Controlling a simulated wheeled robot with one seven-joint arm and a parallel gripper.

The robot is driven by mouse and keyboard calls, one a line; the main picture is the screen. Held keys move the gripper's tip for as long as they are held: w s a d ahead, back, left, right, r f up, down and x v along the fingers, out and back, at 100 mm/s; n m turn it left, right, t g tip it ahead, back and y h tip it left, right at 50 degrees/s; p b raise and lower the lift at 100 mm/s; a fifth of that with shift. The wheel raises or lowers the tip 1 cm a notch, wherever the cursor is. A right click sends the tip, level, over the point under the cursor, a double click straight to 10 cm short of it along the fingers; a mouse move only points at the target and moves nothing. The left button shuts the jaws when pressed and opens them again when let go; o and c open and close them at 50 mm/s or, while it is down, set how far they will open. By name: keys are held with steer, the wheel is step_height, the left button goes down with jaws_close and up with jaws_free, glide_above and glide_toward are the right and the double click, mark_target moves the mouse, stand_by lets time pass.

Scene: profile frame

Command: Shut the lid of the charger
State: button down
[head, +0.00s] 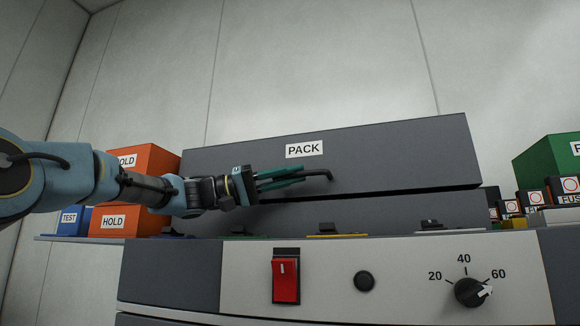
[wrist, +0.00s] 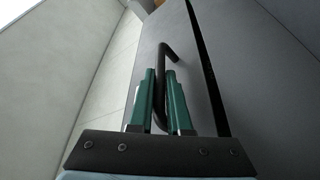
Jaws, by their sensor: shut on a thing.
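The charger's lid (head: 410,150) is a wide dark grey panel labelled PACK in the head view. It sits above a grey lower body (head: 375,212), with a dark gap between them, so it stands ajar. A black bar handle (head: 318,172) sticks out from the lid's front. My gripper (head: 285,177), with green fingers, comes from the left and is shut on this handle. In the wrist view the handle (wrist: 167,50) runs between the two fingers (wrist: 160,82), and the dark gap runs along the lid's right side. The lid's far side is hidden.
Below is a control front with a red switch (head: 285,281), a black button (head: 364,281) and a dial (head: 468,292). Orange HOLD boxes (head: 112,222) and a blue TEST box (head: 72,220) stand left. A green box (head: 548,158) and several fuse boxes stand right.

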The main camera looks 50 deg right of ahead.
steer(key=shift+w+f, duration=0.1)
steer(key=shift+f, duration=0.55)
steer(key=c, duration=0.9)
jaws_free()
steer(key=shift+a, duration=0.1)
steer(key=shift+o, duration=0.2)
steer(key=r+p+v, duration=0.1)
steer(key=p+v, duration=0.1)
steer(key=v, duration=0.5)
steer(key=r+p+v, duration=0.2)
steer(key=v, duration=0.5)
steer(key=shift+w+a+p, duration=0.3)
steer(key=shift+w+a, duration=0.05)
steer(key=shift+w, duration=0.15)
steer(key=shift+f, duration=0.15)
